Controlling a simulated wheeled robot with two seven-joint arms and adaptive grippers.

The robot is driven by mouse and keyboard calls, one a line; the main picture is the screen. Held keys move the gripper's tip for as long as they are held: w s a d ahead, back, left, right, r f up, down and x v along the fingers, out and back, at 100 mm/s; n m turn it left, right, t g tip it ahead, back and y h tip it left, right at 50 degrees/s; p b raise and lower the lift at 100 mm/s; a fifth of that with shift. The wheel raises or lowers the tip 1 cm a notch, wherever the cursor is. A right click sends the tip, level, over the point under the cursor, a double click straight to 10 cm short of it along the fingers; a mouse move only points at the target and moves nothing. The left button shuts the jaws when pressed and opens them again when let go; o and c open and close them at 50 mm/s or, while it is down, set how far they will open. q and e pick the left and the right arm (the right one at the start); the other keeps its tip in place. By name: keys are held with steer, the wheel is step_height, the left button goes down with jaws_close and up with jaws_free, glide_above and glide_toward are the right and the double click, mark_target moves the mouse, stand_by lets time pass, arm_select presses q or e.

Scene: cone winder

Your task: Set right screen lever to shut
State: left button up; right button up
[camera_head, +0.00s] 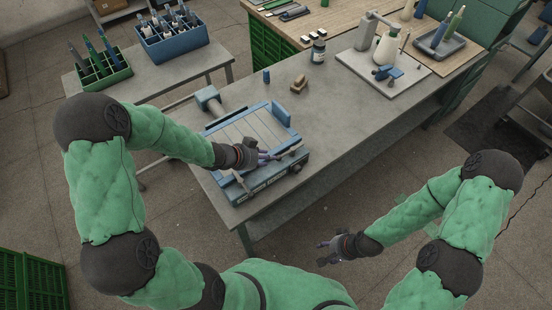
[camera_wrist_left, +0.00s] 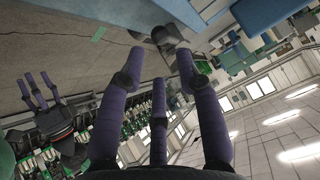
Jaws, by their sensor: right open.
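A blue device with a pale slatted top (camera_head: 240,138) stands on the grey bench's near left part. A grey bar (camera_head: 290,153), possibly a lever, lies at its front right corner; I cannot tell its setting. My left gripper (camera_head: 265,158) is over the device's front right, beside this bar. In the left wrist view its purple fingers (camera_wrist_left: 160,72) are spread, with a dark grey rounded part (camera_wrist_left: 165,36) beyond them. Nothing is visibly clasped, and contact is unclear. My right gripper (camera_head: 326,250) is open and empty, off the bench's front edge; it also shows in the left wrist view (camera_wrist_left: 40,95).
On the grey bench (camera_head: 330,120) are a dark jar (camera_head: 318,50), a small brown block (camera_head: 299,84), a blue cylinder (camera_head: 266,76) and a board with a cone (camera_head: 388,46). A side table at left holds a green rack (camera_head: 103,76) and a blue crate (camera_head: 172,42). Bench middle is clear.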

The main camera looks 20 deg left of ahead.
mark_target(290, 153)
arm_select(q)
steer(key=b+x, duration=0.2)
steer(key=x, duration=0.4)
steer(key=shift+w+d+f, duration=0.15)
steer(key=shift+w+f, duration=0.05)
jaws_close()
steer(key=shift+r, duration=0.1)
